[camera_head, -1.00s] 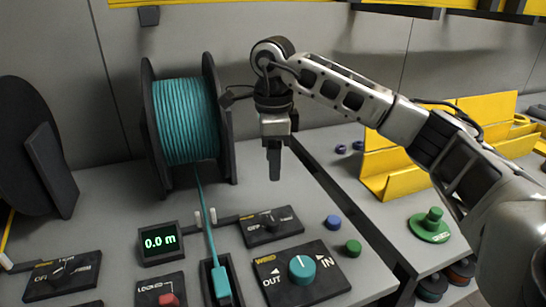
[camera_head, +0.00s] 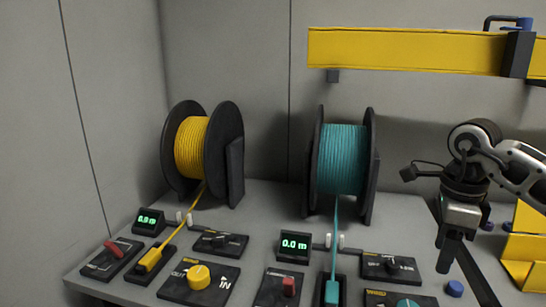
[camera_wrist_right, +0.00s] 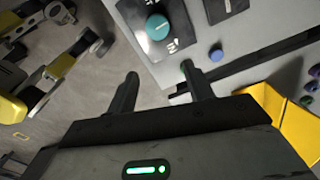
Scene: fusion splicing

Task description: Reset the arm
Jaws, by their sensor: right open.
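My right gripper (camera_head: 447,252) hangs pointing down at the right of the head view, over the right part of the grey workbench (camera_head: 262,210). In the right wrist view its two fingers (camera_wrist_right: 158,84) stand apart with nothing between them, so it is open and empty. The teal knob (camera_wrist_right: 158,27) on its dark panel lies beyond the fingers in that view. My left gripper is not in either view.
A yellow cable spool (camera_head: 191,148) and a teal cable spool (camera_head: 342,160) stand on the bench, with control panels, a yellow knob (camera_head: 198,277) and length displays (camera_head: 294,246) in front. A yellow rail (camera_head: 400,52) runs above. A yellow holder (camera_head: 525,250) is at right.

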